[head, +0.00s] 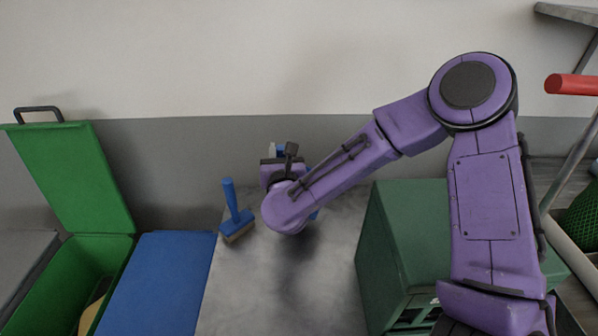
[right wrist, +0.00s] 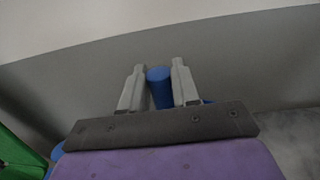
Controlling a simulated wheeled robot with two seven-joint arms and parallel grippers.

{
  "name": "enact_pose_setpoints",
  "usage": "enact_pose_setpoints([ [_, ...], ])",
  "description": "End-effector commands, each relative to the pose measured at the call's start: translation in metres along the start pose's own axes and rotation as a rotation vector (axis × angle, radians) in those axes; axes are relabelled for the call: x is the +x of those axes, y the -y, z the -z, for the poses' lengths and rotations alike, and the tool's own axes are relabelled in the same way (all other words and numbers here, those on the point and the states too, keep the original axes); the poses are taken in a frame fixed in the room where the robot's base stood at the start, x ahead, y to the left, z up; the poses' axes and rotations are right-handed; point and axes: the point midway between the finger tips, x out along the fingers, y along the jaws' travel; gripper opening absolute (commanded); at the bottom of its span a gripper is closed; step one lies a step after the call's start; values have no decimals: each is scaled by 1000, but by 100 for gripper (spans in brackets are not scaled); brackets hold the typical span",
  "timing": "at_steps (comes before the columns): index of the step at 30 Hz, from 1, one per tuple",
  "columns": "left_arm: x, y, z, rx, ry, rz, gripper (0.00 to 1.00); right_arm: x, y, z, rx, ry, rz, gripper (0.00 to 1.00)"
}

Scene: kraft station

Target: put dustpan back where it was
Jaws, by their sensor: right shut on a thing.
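My right gripper (head: 278,154) is above the grey table, its arm reaching in from the right. In the right wrist view, the gripper (right wrist: 159,82) is shut on an upright blue handle (right wrist: 160,92), which I take to be the dustpan's. A bit of blue, likely the dustpan (head: 314,215), shows beside my wrist in the head view; my arm hides most of it. I cannot tell whether it touches the table. A blue-handled brush (head: 235,213) stands on the table just left of my gripper. My left gripper is out of view.
A green bin (head: 60,270) with its lid open stands at left, beside a blue surface (head: 160,280). A green crate (head: 400,235) is at right, under my arm. The wall is close behind the table. The grey tabletop (head: 245,300) is clear in front.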

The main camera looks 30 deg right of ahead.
Motion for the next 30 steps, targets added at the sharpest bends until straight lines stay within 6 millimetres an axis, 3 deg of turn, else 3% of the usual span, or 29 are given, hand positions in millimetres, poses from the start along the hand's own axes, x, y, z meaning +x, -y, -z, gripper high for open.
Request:
enact_pose_setpoints([
  [3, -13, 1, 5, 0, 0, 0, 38, 24, 15, 9, -3, -2, 3, 0],
  [12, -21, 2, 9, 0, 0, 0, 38, 58, 35, 59, -2, -1, -1, 0],
  [16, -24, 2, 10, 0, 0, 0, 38, 66, 40, 71, -3, -1, -1, 0],
  [21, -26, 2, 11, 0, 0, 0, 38, 66, 40, 99, -3, -1, -3, 0],
  [30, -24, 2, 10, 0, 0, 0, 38, 66, 40, 103, 0, 1, -2, 0],
])
